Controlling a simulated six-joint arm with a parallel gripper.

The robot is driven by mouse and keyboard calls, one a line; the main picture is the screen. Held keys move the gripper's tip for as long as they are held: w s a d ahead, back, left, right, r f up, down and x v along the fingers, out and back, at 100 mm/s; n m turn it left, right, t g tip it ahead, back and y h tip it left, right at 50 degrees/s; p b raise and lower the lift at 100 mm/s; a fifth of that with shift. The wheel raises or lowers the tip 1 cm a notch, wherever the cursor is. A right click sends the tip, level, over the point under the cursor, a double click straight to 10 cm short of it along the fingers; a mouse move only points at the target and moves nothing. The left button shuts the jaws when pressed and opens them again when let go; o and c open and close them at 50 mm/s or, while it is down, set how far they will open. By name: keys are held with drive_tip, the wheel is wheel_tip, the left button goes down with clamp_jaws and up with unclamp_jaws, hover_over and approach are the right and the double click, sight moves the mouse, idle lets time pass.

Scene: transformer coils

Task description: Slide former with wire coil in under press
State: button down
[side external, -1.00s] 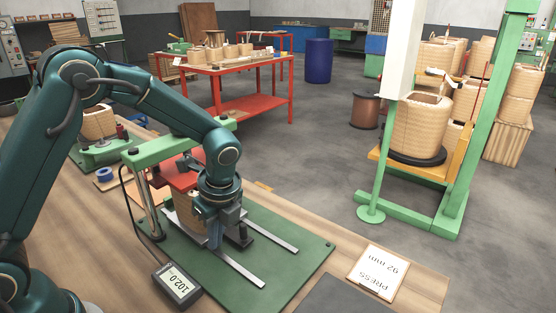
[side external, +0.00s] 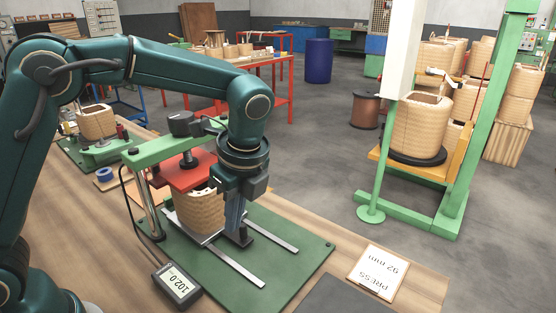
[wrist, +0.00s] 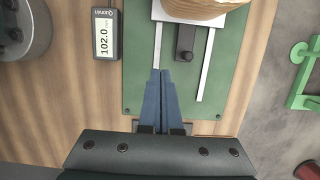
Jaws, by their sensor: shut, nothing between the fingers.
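The former with its tan wire coil (side external: 200,213) stands upright on a light sliding plate, under the red pressing plate (side external: 183,172) of the green press (side external: 150,150). Its edge also shows at the top of the wrist view (wrist: 192,10). My gripper (side external: 236,232) is to the right of the coil, on the open side of the press. In the wrist view my gripper's blue fingers (wrist: 162,76) are together and empty, pointing toward the black handle block (wrist: 185,45) attached in front of the coil. The fingers appear apart from the coil.
Two pale rails (side external: 272,233) run across the green base plate (side external: 300,262). A gauge (side external: 177,284) reading 102.0 sits at the front, and a card (side external: 378,272) reads PRESS 92 mm. Another coil (side external: 97,122) stands on a fixture at the left.

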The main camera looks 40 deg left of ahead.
sight(215, 213)
drive_tip(key=w+a+r+y, duration=0.2)
drive_tip(key=w, duration=0.1)
drive_tip(key=x, duration=1)
drive_tip(key=shift+w+f, duration=0.1)
drive_tip(key=shift+w, duration=0.2)
drive_tip(key=shift+a, duration=2.15)
